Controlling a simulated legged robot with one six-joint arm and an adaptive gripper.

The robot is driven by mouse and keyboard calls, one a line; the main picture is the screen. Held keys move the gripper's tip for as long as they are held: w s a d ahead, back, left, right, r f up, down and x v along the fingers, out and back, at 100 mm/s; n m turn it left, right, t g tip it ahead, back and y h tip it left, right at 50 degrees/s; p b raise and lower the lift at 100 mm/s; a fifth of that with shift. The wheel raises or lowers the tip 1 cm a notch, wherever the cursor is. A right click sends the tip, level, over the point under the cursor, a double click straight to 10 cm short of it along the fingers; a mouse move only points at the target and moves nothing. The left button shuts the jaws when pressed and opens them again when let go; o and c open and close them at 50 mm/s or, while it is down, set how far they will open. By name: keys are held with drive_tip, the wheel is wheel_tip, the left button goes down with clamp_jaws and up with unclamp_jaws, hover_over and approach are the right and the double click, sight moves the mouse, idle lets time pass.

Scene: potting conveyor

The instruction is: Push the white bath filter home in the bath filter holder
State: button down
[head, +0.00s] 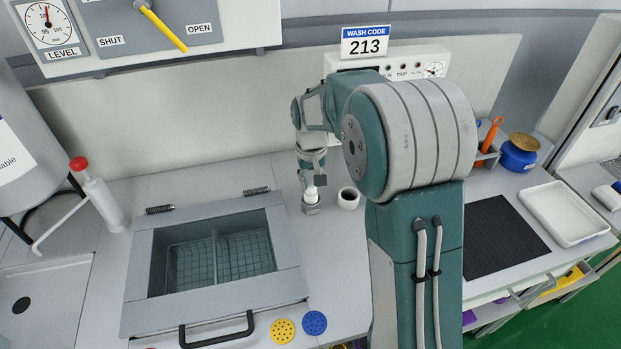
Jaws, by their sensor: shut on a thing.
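The white bath filter (310,194) is a small white piece below my gripper, to the right of the open bath. It stands upright at the grey bath filter holder (311,208) on the worktop, with its lower end inside or right over the holder. At this size I cannot tell how deep it sits. My gripper (310,184) points down from above and is shut on the white bath filter. The fingers partly hide the filter's top.
A white cup with dark contents (348,198) stands close right of the holder. Yellow (283,331) and blue (314,322) perforated discs lie in front. A black mat (502,240) and white tray (533,205) lie right.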

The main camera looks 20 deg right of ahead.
sight(311, 185)
drive_tip(key=shift+f, duration=0.75)
drive_tip(key=shift+c, duration=1.5)
unclamp_jaws()
drive_tip(key=shift+r, duration=0.1)
wheel_tip(311, 185, up, 12)
drive_tip(key=s+r+t, duration=0.3)
drive_tip(key=s+r, duration=0.3)
drive_tip(key=s, duration=0.7)
drive_tip(key=s+f+t, duration=0.2)
drive_tip(key=s, duration=1.2)
drive_tip(key=shift+f+t, duration=0.2)
drive_tip(key=shift+t, duration=0.1)
